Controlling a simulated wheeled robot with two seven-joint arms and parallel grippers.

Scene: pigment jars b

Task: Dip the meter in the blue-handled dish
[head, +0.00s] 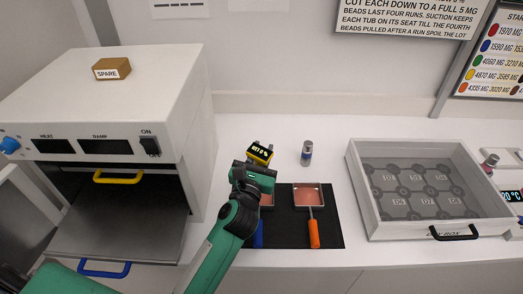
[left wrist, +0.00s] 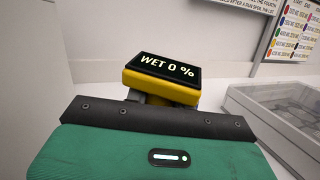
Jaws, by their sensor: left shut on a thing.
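The yellow meter (head: 260,153) has a black display on top, which reads WET 0 % in the left wrist view (left wrist: 165,70). My left gripper (head: 257,167) is shut on the meter and holds it over the back edge of the black mat. The blue-handled dish (head: 267,198) is mostly hidden behind my left gripper and arm. A strip of its pinkish contents and part of its blue handle (head: 259,236) show. I cannot tell how high the meter is above the dish. My right gripper is not in view.
An orange-handled dish (head: 309,197) with pinkish contents lies right of it on the black mat (head: 331,228). A small grey jar (head: 307,152) stands behind. A lidded tray box (head: 368,226) is at right, a white oven (head: 120,95) at left. White counter between jar and box is clear.

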